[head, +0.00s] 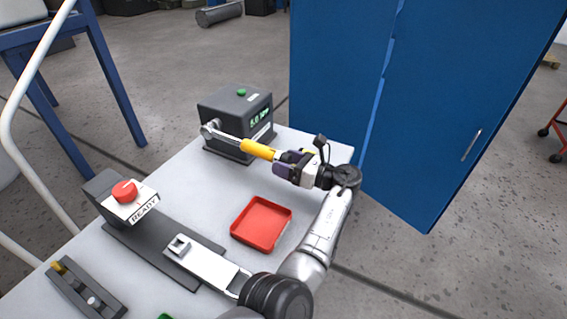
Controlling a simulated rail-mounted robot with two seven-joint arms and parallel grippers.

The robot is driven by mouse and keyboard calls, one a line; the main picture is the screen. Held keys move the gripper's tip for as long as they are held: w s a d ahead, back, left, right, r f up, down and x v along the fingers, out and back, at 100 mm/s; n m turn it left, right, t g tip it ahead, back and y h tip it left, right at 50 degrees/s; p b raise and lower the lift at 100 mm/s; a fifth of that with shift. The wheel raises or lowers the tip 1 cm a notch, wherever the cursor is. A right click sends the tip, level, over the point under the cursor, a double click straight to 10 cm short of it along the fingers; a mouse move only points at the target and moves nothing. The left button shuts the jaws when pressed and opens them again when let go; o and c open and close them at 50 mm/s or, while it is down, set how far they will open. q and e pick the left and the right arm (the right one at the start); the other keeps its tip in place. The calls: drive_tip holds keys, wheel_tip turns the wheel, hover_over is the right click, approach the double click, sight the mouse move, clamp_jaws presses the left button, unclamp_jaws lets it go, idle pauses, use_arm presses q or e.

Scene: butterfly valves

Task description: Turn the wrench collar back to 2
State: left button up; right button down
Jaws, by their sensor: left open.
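A torque wrench (227,136) lies roughly level, with its silver head at a dark grey tester box (240,112) near the back of the table. The box's green display appears to read "5.0 Nm". A yellow collar (259,149) sits on the wrench shaft, on the side toward my gripper. Any scale marks on it are too small to read. My left gripper (283,160) is open at the handle end, just right of the yellow collar. It hides the rest of the handle, and I cannot tell whether the fingers touch it. My right gripper is out of view.
A red tray (236,240) lies in front of the wrench. A box with a red button (124,191) and a READY label stands at left, beside a dark plate with a pale metal bar (200,264). A dark rack (70,294) is at front left. A blue cabinet (440,110) stands behind the table.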

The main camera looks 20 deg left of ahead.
use_arm(q)
drive_tip(key=c, duration=0.9)
drive_tip(key=shift+n, duration=0.3)
drive_tip(key=n, duration=0.3)
drive_tip(key=shift+w+n+t, duration=0.1)
drive_tip(key=shift+n+t, duration=0.2)
drive_tip(key=shift+n, duration=1.3)
